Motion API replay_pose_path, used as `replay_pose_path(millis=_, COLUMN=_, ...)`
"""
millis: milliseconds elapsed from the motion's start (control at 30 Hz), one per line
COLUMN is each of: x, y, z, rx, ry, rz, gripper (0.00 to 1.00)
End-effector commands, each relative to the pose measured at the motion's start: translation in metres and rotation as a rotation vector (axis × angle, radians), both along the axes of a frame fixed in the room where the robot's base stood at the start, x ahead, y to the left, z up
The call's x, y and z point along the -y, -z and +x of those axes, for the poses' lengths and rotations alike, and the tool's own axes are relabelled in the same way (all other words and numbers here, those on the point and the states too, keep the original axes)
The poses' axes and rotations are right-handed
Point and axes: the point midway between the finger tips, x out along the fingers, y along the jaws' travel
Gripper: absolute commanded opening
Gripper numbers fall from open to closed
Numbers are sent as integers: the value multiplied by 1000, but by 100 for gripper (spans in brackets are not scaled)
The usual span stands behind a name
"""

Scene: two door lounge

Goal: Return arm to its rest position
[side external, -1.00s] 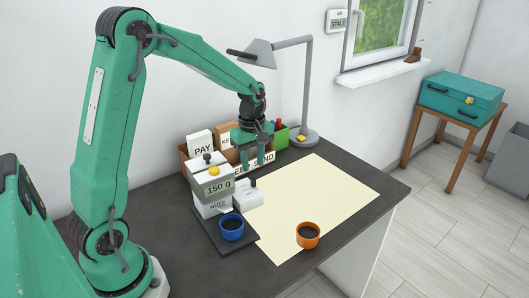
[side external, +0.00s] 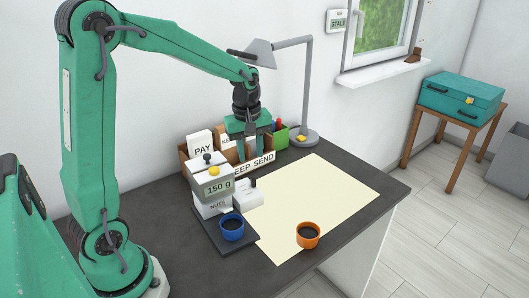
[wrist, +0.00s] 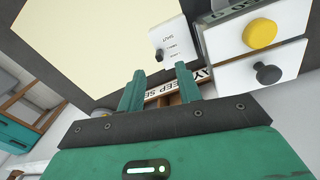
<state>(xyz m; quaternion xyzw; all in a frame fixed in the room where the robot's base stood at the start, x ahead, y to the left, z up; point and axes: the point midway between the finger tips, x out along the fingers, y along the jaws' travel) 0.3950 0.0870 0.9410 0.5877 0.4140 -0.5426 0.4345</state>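My gripper (side external: 253,152) is green and hangs from my arm, pointing down, in front of the wooden letter sorter at the back of the desk. It covers part of the sorter's label. In the wrist view my gripper (wrist: 160,85) shows two fingers spread apart with nothing held between them. The sorter's "KEEP SEND" label (wrist: 160,93) shows past the fingers there. My arm is bent at the elbow, its upper link upright and its forearm sloping down to the right.
A dispenser (side external: 211,187) reading 150 g stands beside a small white box (side external: 247,193). A blue cup (side external: 232,232) is below it; an orange cup (side external: 308,240) is on the cream mat (side external: 320,195). A grey lamp (side external: 308,90) stands behind. The mat's right side is clear.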

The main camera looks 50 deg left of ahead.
Motion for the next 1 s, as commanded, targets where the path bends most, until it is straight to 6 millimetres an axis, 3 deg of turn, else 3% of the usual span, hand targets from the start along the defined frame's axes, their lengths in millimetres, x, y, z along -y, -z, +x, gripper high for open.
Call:
replay_pose_path(millis=200, x=21, y=-34, z=-27, rx=73, ry=226, rz=35, gripper=35)
replay_pose_path(millis=500, x=46, y=-66, z=-69, rx=164, ry=534, rz=101, gripper=35)
replay_pose_path(millis=1000, x=77, y=-89, z=-141, rx=303, ry=1032, rz=258, gripper=35)
